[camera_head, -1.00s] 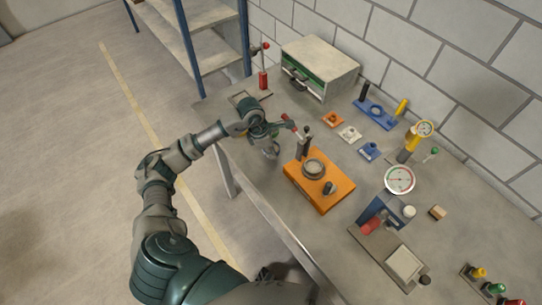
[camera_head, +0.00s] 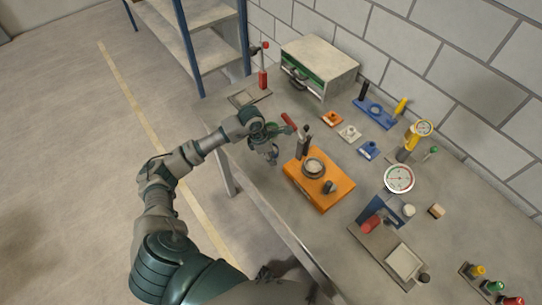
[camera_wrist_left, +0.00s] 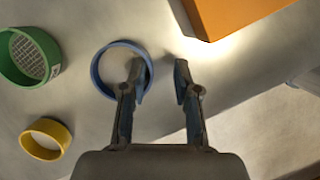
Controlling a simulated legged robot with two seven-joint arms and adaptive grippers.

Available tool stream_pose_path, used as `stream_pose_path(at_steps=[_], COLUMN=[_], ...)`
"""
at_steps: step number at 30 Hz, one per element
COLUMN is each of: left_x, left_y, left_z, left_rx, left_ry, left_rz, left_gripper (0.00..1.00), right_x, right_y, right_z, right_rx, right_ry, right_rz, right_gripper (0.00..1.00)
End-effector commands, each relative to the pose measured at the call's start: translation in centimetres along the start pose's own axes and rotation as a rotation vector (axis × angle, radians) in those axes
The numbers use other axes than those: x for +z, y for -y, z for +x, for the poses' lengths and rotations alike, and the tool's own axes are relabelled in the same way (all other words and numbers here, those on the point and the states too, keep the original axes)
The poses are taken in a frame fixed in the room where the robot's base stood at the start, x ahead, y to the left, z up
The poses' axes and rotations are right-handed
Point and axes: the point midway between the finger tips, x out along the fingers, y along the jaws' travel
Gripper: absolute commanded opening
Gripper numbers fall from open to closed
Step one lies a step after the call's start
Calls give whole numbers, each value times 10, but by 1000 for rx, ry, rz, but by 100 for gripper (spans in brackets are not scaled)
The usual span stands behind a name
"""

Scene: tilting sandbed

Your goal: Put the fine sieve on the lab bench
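My left gripper (camera_head: 271,158) hangs over the bench (camera_head: 240,172), left of the orange box. In the left wrist view its two fingers (camera_wrist_left: 159,75) are open. The right part of a blue ring (camera_wrist_left: 98,82) lies between them, with the left finger across the ring's inside; contact cannot be told. No mesh is clear in the blue ring. A green ring with visible mesh (camera_wrist_left: 28,57) lies at the left edge, and a yellow ring (camera_wrist_left: 45,139) lies below it. Which ring is the fine sieve cannot be told.
The orange box (camera_head: 318,183) with a round dish stands close right of the gripper. A grey cabinet (camera_head: 320,62), gauges (camera_head: 399,178) and a blue-framed device (camera_head: 393,212) stand further off. The bench's front edge is near.

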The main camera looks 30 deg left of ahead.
Motion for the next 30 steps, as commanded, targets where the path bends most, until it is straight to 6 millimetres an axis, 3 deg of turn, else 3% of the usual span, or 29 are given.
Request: stream_pose_path(at_steps=[5, 10, 15, 21, 30], left_x=[0, 0, 0, 1, 0], left_y=[-1, -2, -1, 0, 0], left_z=[-10, -45, -84, -113, -121], left_rx=[3, 6, 4, 2, 0], left_ry=[0, 2, 1, 0, -1], left_rz=[-1, 0, -1, -1, -1], left_gripper=[31, 31, 31, 31, 31], right_x=[5, 7, -7, -13, -5], right_y=[0, 0, 0, -2, -3], right_z=[1, 3, 2, 1, 0], right_rx=[0, 0, 0, 2, 3], right_ry=[5, 18, 2, -2, 11], right_rz=[0, 0, 0, 1, 1], right_gripper=[84, 84, 84, 84, 84])
